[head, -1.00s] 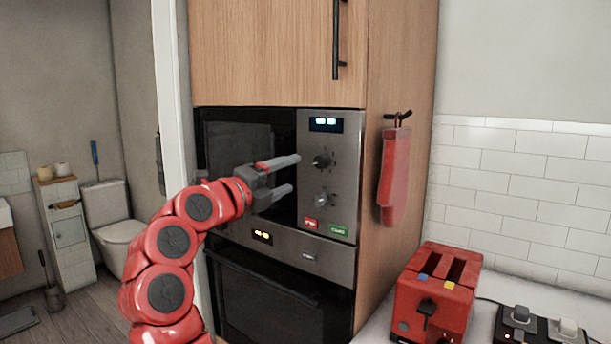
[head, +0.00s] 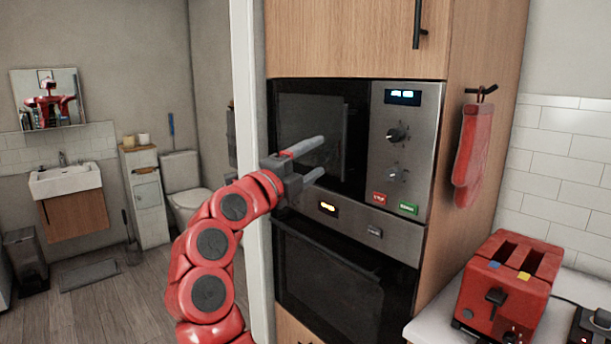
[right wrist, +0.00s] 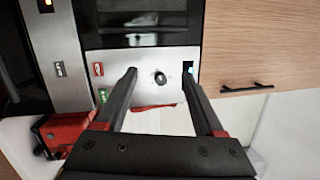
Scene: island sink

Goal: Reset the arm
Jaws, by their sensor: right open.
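My right gripper (head: 312,161) is at the end of the red arm in the head view, in front of the microwave's dark door (head: 318,130). Its two grey fingers are apart, with nothing between them. In the right wrist view the open fingers (right wrist: 172,85) frame the microwave's control panel (right wrist: 150,66) and its dark knob (right wrist: 160,77). The panel shows rotated in that view, and no contact with it is visible. My left gripper is in neither view.
An oven (head: 335,280) sits below the microwave. A red toaster (head: 508,280) stands on the counter at right. A red mitt (head: 470,160) hangs on the cabinet side. A white door frame (head: 247,120) stands behind the arm. Open floor (head: 110,300) lies at left.

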